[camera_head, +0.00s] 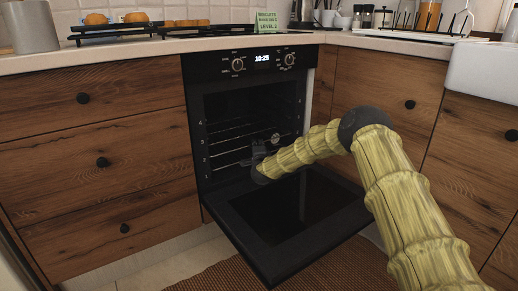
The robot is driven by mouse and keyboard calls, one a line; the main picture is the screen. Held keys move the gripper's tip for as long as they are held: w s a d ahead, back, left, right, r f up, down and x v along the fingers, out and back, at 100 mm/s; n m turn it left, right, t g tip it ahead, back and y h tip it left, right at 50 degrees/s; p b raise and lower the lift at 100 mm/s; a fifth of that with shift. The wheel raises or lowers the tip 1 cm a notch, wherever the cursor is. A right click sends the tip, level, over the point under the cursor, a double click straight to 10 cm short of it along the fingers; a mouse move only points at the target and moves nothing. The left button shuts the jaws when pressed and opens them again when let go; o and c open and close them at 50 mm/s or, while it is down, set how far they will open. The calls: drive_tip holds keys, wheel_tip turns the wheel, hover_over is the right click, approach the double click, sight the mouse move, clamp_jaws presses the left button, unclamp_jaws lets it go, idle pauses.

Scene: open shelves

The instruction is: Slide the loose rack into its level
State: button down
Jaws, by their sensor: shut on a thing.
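The oven (192,110) stands with its door (290,205) lowered open. Level numbers run up the left side of its opening. Wire rack bars (228,132) show inside around the middle levels, and a lower rack edge (226,165) shows nearer the front. My gripper (258,152) is at the oven mouth, above the inner end of the door, shut on the rack. The fingers are small and dark against the oven, and my arm hides the rack's right part. I cannot tell exactly which level the held rack lines up with.
A green card (267,20) on the counter reads "LEVEL 3". Wooden drawers (95,160) flank the oven on the left and cabinets (400,95) on the right. A stovetop grate (110,32) and baked goods sit above. A brown mat (335,265) lies on the floor.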

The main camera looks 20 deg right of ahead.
sight(251, 139)
drive_tip(key=shift+w+a+b, duration=0.3)
drive_tip(key=shift+w+b, duration=0.15)
drive_tip(key=shift+w, duration=0.45)
drive_tip(key=shift+w+a+b, duration=0.25)
drive_tip(key=shift+w+b, duration=0.15)
drive_tip(key=shift+w, duration=0.55)
drive_tip(key=shift+w+a+b, duration=0.3)
drive_tip(key=shift+w+b, duration=0.15)
drive_tip(key=shift+w, duration=0.45)
drive_tip(key=c, duration=1.5)
unclamp_jaws()
drive_tip(key=shift+s+f, duration=0.1)
drive_tip(key=shift+f, duration=0.05)
